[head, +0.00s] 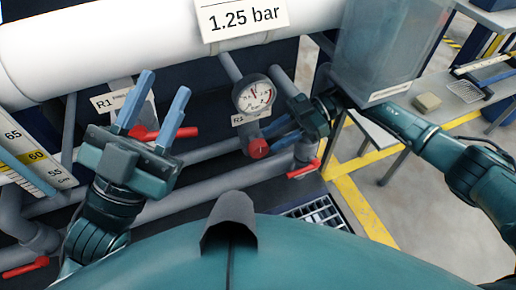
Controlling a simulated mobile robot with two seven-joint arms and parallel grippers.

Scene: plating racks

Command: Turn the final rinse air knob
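The red round air knob (258,149) sits on a grey pipe fitting just below a round white pressure gauge (254,95). My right gripper (274,137) reaches in from the right, its two blue fingers apart and pointing left at the knob. The fingertips are close to the knob's right side; I cannot tell whether they touch it. My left gripper (153,108) is open and empty, fingers pointing up, in front of the pipes at the left. A red lever handle (178,133) shows partly behind its fingers. A sign above the gauge (241,17) reads "1.25 bar".
A thick white pipe (110,45) crosses the top left. Red valve handles (304,170) stick out from lower pipes. A clear tank (385,45) hangs beside my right arm. A bench (470,95) with small items stands at the right. Yellow-lined floor (365,210) is open there.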

